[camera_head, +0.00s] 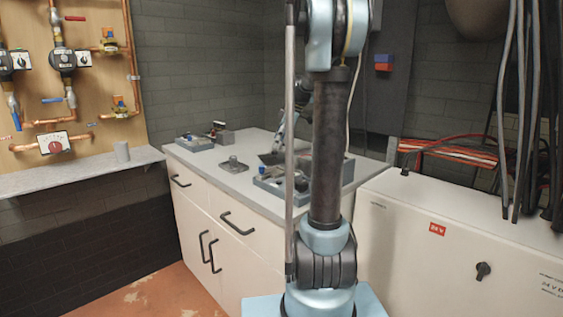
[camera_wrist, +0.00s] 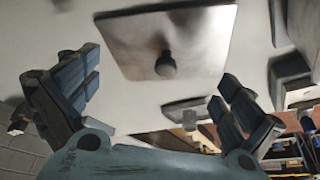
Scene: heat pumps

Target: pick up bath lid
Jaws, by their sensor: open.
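The bath lid (camera_head: 232,165) is a flat square metal plate with a small knob on top. It lies on the white cabinet's worktop, left of my arm in the head view. In the wrist view the lid (camera_wrist: 200,40) is ahead of my gripper (camera_wrist: 159,72), its dark round knob showing between the two spread fingers. My gripper is open and empty, and no contact with the lid shows. In the head view my arm hides part of the worktop, and my fingers cannot be made out clearly.
The white cabinet (camera_head: 230,226) has black handles. A grey tray with small parts (camera_head: 194,143) stands behind the lid; a grey bin (camera_head: 268,184) stands to its right, partly behind my arm. A white electrical box (camera_head: 450,240) is at the right.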

